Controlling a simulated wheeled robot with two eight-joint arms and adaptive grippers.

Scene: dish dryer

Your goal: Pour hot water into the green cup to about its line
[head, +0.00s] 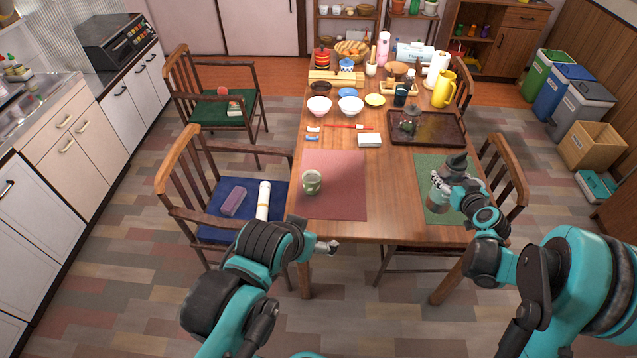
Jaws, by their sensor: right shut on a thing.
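The green cup (311,183) stands upright on the red placemat (345,207) at the table's near left; its fill level is too small to tell. My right gripper (440,183) is shut on a dark-topped container (457,163) over the green placemat (429,167) at the table's near right. The gripper and arm hide part of the container, and I cannot tell whether it touches the mat. My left gripper (330,247) is at the table's front edge, nearer me than the cup and apart from it. Its jaws are too small to read.
A dark tray (440,137) with a glass pot (409,119) lies behind the green placemat. A yellow jug (443,89), bowls (350,106) and bottles fill the far half. Bare wood lies between the placemats. Chairs (200,190) flank the table.

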